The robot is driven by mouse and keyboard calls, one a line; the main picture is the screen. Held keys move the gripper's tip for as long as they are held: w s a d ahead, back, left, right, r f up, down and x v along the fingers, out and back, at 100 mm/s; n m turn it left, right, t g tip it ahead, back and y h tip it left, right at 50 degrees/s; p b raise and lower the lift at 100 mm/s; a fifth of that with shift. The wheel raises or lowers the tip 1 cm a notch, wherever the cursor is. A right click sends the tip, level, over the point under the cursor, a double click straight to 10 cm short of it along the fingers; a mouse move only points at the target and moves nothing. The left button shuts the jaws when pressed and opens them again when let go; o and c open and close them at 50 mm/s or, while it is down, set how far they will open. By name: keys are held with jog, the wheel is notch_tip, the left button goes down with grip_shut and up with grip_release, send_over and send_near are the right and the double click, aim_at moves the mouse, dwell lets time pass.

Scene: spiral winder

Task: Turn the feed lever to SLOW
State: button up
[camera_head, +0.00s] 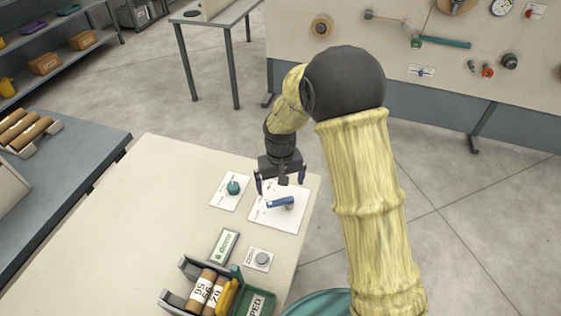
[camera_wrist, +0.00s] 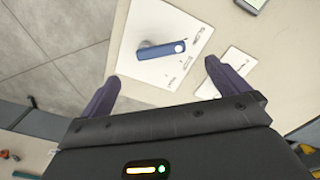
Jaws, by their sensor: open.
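The feed lever (camera_head: 280,202) is a blue bar on a grey pivot, on a white plate (camera_head: 265,219) near the table's right edge. In the wrist view the lever (camera_wrist: 162,49) lies across its plate (camera_wrist: 138,68), which carries several small marks whose wording I cannot read. My gripper (camera_head: 280,187) is open and empty, over the far side of the plate, pointing down. In the wrist view its two purple fingers (camera_wrist: 163,85) stand apart, with the lever beyond their tips and not between them. The fingers appear clear of the lever.
A teal knob (camera_head: 233,187) on a white plate stands left of the lever. A grey round button (camera_head: 263,258), a green-edged box (camera_head: 224,246) and a rack of brown rolls (camera_head: 205,283) sit nearer. The left part of the cream table (camera_head: 130,230) is clear.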

notch_tip(320, 180, up, 9)
jog(key=shift+r+b, duration=0.2)
jog(key=shift+b, duration=0.1)
dwell(0.4)
jog(key=s+d+m+t, duration=0.1)
jog(key=s+d+m, duration=0.1)
jog(key=s+d, duration=0.5)
jog(key=s+d+m+t, duration=0.1)
jog(key=s+d+m, duration=0.1)
jog(key=s+d, duration=0.5)
jog(key=d, duration=0.6)
jog(key=shift+m+t, duration=0.3)
jog(key=shift+s+d, duration=0.1)
jog(key=shift+s, duration=0.05)
